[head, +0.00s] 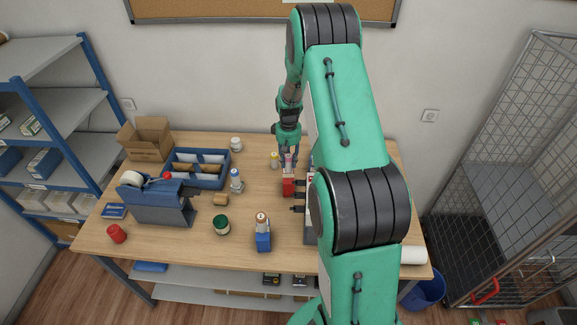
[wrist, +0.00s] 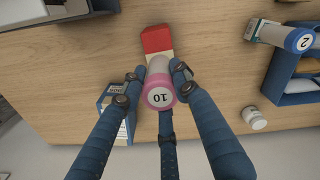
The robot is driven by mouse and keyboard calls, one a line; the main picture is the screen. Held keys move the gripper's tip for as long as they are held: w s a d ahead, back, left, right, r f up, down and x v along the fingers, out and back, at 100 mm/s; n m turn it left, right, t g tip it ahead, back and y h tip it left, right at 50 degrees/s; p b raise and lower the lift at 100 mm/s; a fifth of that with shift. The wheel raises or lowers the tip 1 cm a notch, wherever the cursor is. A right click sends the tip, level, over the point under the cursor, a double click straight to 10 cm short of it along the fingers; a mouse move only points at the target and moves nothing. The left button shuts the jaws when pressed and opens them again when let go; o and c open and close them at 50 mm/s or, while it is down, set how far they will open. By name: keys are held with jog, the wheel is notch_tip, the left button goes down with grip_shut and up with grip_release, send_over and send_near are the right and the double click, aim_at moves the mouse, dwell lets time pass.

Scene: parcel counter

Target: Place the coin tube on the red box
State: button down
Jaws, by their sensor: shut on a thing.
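The coin tube (wrist: 160,92) has a pink end marked 10 and a pale body. My gripper (wrist: 158,82) is shut around it, its blue fingers pressing on the sides. In the head view, the gripper (head: 287,158) holds the pink-and-white tube (head: 289,155) behind and above the red box (head: 289,187). In the wrist view, the red box (wrist: 156,40) shows just beyond the tube's far end, with a pale side facing the tube. The tube hides part of that side. I cannot tell whether tube and box touch.
A yellow-topped item (head: 274,160) stands close left of my gripper. A blue-topped tube (head: 236,180), a blue tray (head: 226,178) and a white jar (head: 236,144) are further left. An orange-topped tube (head: 262,222) stands on a blue block (head: 263,242). A carton (wrist: 112,113) is beside my fingers.

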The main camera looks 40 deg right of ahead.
aim_at(288, 165)
jog(key=shift+f, duration=1.55)
jog(key=shift+f, duration=0.2)
jog(key=c, duration=1.3)
grip_release()
jog(key=shift+r, duration=0.15)
notch_tip(288, 165, up, 12)
jog(key=shift+r+b, duration=0.1)
jog(key=shift+b, duration=0.3)
